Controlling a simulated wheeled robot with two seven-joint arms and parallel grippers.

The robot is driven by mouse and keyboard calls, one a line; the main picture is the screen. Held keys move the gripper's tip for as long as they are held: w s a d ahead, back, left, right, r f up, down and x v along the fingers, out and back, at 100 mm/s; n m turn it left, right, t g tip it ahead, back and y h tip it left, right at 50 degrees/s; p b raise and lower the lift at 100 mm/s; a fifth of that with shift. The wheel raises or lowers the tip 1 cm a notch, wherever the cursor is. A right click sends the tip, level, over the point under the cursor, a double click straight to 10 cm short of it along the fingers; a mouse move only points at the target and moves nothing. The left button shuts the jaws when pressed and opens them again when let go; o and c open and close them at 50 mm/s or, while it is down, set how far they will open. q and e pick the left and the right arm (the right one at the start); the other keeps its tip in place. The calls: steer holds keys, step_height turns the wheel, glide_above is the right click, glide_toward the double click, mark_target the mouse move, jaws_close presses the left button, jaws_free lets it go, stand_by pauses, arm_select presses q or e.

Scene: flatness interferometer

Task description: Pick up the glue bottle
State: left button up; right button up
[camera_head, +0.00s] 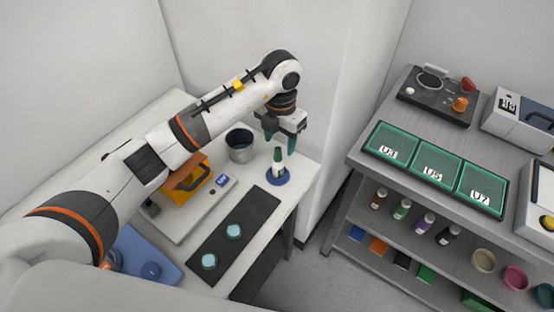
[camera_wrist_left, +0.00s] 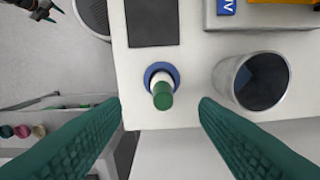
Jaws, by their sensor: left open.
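The glue bottle (camera_head: 278,162) is white with a green cap and stands upright on a round blue base (camera_head: 278,178) near the corner of the white table. In the left wrist view the bottle (camera_wrist_left: 162,95) is seen from above, with its green cap toward me and the blue base (camera_wrist_left: 149,70) around it. My left gripper (camera_head: 281,142) is open, with its green fingers pointing down above and around the bottle's cap area. In the left wrist view its fingers (camera_wrist_left: 160,105) are spread on both sides of the bottle, apart from it. My right gripper is not clearly seen in the head view.
A grey metal cup (camera_head: 240,145) stands left of the bottle. A dark mat (camera_head: 235,232) with two pale discs and an orange device (camera_head: 186,184) lie nearer. A grey shelf unit (camera_head: 400,172) with green trays and small bottles stands at the right, across a floor gap.

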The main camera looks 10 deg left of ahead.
mark_target(279, 148)
arm_select(q)
step_height(279, 148, down, 3)
steer(key=shift+f+p, duration=0.1)
steer(key=shift+p, duration=0.3)
steer(key=shift+f, duration=0.25)
step_height(279, 148, down, 4)
steer(key=p, duration=0.2)
steer(key=shift+a+f+p, duration=0.1)
steer(key=shift+f+p, duration=0.05)
steer(key=shift+p, duration=0.2)
steer(key=shift+f, duration=0.35)
steer(key=c, duration=1)
steer(key=shift+c, duration=0.3)
arm_select(e)
step_height(279, 148, up, 4)
